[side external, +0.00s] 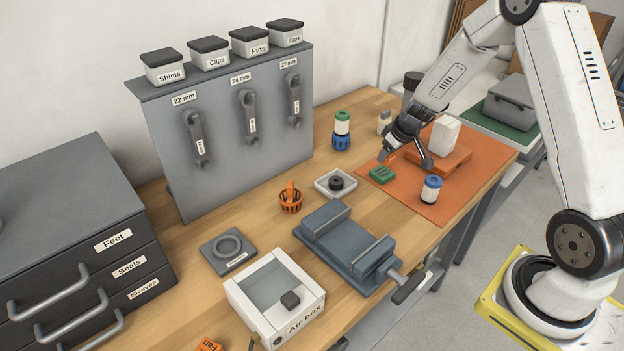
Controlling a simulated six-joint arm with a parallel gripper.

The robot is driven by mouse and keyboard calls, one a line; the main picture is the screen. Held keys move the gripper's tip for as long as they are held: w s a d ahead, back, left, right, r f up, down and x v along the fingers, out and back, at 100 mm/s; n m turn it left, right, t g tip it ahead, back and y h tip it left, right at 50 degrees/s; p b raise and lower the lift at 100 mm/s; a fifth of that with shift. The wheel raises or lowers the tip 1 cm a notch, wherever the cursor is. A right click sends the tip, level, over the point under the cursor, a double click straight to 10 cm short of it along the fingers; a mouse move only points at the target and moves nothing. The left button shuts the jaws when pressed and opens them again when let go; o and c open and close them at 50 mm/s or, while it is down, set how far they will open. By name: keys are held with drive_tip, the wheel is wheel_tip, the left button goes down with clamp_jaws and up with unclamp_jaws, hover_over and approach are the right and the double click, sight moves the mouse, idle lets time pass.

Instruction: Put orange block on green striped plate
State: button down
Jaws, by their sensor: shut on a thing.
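My gripper (406,160) is low over the orange mat, its dark fingers on either side of the left end of an orange block (452,161). The block is hard to tell from the mat, and the fingers hide part of it. A white box-shaped piece (444,134) stands on the block or just behind it. A small green striped plate (382,174) lies on the mat, just below and left of the fingers.
A white and blue cylinder (431,189) stands on the orange mat (462,190) close to my gripper.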

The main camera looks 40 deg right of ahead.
sight(384, 163)
drive_tip(key=shift+w+f, duration=0.1)
drive_tip(key=shift+f, duration=0.05)
drive_tip(key=shift+w+d+f, duration=0.1)
drive_tip(key=shift+w+f, duration=0.15)
drive_tip(key=shift+f, duration=1.55)
drive_tip(key=shift+f, duration=0.15)
drive_tip(key=shift+c, duration=1.3)
unclamp_jaws()
drive_tip(key=shift+r, duration=0.2)
drive_tip(key=v, duration=1.2)
